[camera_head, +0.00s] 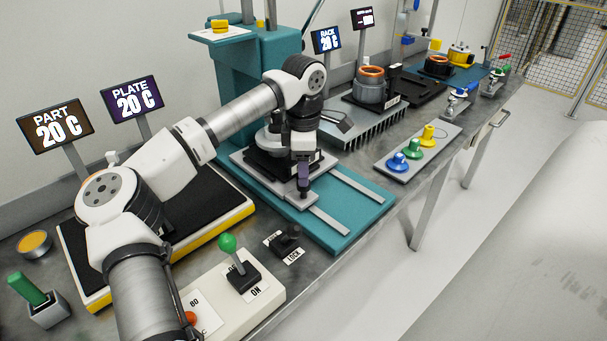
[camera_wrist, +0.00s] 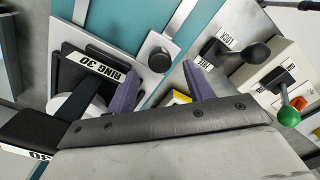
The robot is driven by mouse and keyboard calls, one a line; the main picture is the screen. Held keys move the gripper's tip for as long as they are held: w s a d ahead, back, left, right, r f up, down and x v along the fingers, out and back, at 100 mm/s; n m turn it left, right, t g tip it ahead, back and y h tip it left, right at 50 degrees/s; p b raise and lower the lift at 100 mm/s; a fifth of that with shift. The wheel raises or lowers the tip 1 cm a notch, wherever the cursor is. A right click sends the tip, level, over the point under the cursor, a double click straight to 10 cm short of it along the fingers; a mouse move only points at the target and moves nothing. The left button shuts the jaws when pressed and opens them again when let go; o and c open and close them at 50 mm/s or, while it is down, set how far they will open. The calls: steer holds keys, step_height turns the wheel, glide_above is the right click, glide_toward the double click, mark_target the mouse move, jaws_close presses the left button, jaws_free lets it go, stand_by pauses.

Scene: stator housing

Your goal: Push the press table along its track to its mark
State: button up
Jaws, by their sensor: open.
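The press table is a pale plate (camera_head: 241,160) on a teal base (camera_head: 352,229) with two pale track rails (camera_head: 362,186). It sits toward the left part of the rails, with bare rail to its right. A black fixture labelled RING 30 rides on it, plain in the wrist view (camera_wrist: 100,68). A dark round knob (camera_wrist: 160,58) stands on the plate's front tab. My gripper (camera_head: 303,188) points down over that tab; its purple fingers (camera_wrist: 161,88) are open and apart, with the knob just beyond them in the wrist view. Contact cannot be told. I cannot make out the mark.
A LOCK lever (camera_head: 290,238) and a green-knobbed lever (camera_head: 235,262) stand near the front edge. A black plate with yellow edging (camera_head: 188,243) lies left. A finned rack (camera_head: 362,130) and a tray of coloured knobs (camera_head: 417,150) stand to the right. The teal press column rises behind.

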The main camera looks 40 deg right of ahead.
steer(key=shift+f, duration=1.8)
jaws_close()
